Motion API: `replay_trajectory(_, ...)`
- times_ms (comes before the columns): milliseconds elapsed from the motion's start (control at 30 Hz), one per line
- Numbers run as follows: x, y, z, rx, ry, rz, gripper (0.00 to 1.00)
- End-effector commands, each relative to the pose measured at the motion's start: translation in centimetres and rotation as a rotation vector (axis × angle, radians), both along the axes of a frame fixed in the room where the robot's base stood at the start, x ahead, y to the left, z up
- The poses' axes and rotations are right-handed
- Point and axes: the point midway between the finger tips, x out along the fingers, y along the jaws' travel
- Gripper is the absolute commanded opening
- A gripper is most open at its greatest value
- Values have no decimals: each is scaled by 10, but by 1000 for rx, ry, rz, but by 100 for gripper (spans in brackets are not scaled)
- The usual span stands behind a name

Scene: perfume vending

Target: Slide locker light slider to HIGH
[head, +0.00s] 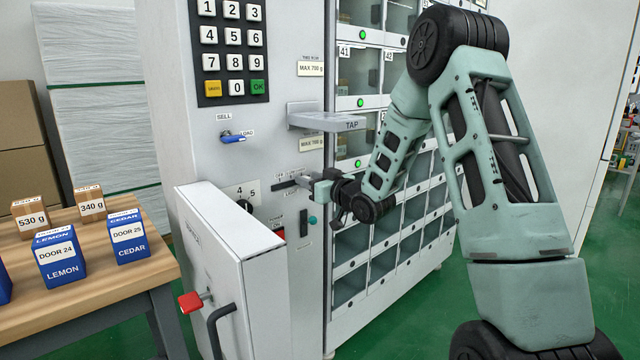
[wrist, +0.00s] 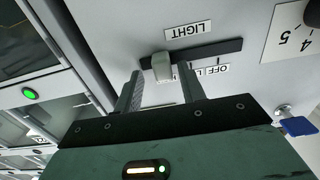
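The locker light slider has a pale knob (wrist: 162,67) in a dark horizontal slot (wrist: 215,52) under a LIGHT label (wrist: 188,30); the wrist view is upside down. The knob sits near the slot's left end in that view, away from the OFF label (wrist: 222,70). In the head view the slot (head: 284,185) shows left of my gripper (head: 308,182). My gripper (wrist: 161,80) is open, one fingertip on each side of the knob, with small gaps showing. The fingers partly hide the position labels, and HIGH is not readable.
A tray marked TAP (head: 328,121) juts out above my gripper. A white box-like door (head: 240,260) with a red knob (head: 190,302) stands out below left. A wooden table (head: 90,262) with blue boxes is at left. Lockers (head: 400,225) stand behind my arm.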

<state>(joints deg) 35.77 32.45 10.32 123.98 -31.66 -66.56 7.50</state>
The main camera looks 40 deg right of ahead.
Motion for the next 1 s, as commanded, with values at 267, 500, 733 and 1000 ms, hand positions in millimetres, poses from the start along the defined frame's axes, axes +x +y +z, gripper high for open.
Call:
replay_trajectory(267, -40, -2, 0, -1, 2, -3, 40)
replay_trajectory(500, -98, -5, 0, 0, 3, -4, 40)
replay_trajectory(733, -148, -6, -3, -1, -2, -4, 40)
replay_trajectory(1000, -159, -8, -5, -3, -6, 3, 40)
